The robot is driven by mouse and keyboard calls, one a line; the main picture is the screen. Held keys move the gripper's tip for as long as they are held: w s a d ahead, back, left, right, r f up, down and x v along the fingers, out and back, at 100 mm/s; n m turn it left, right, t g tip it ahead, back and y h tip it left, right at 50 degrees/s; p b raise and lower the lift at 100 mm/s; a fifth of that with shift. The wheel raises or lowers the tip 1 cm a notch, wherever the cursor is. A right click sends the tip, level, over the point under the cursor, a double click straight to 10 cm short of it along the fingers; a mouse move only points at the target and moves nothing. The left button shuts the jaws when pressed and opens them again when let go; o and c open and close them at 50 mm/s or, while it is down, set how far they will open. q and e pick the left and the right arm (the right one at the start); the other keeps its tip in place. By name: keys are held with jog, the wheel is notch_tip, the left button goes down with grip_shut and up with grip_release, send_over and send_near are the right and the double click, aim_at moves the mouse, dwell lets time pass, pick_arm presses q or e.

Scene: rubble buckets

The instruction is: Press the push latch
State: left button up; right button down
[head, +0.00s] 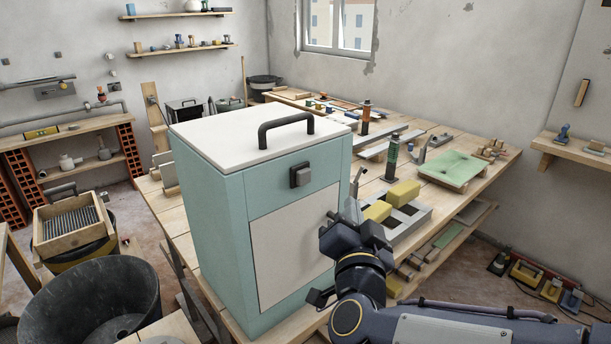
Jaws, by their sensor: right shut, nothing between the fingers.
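A tall teal cabinet (212,220) with a white lid (225,133) stands on the near end of the wooden table. A dark arched handle (287,130) is on the lid, which looks closed. The push latch, a small dark square button (300,174), sits on the upper front face above a pale panel (297,237). My right gripper (352,218) is in front of the cabinet's right part, below and to the right of the latch and apart from it. Its fingers are shut and empty. My left gripper is out of view.
The table (487,164) carries yellow sponges (403,194), a green board (452,168), dark tubes (392,158) and tools right of and behind the cabinet. A black bucket (92,297) stands at the lower left. The space directly before the latch looks clear.

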aim_at(304, 177)
jog(key=shift+s+a+r+h, duration=0.1)
jog(key=shift+a+r+h, duration=0.1)
jog(key=shift+h, duration=0.1)
jog(key=w+a+p, duration=0.1)
jog(key=w+a, duration=0.5)
jog(key=shift+w, duration=0.15)
dwell(0.4)
jog(key=shift+a, duration=0.1)
dwell(1.9)
jog(key=shift+w+a, duration=0.3)
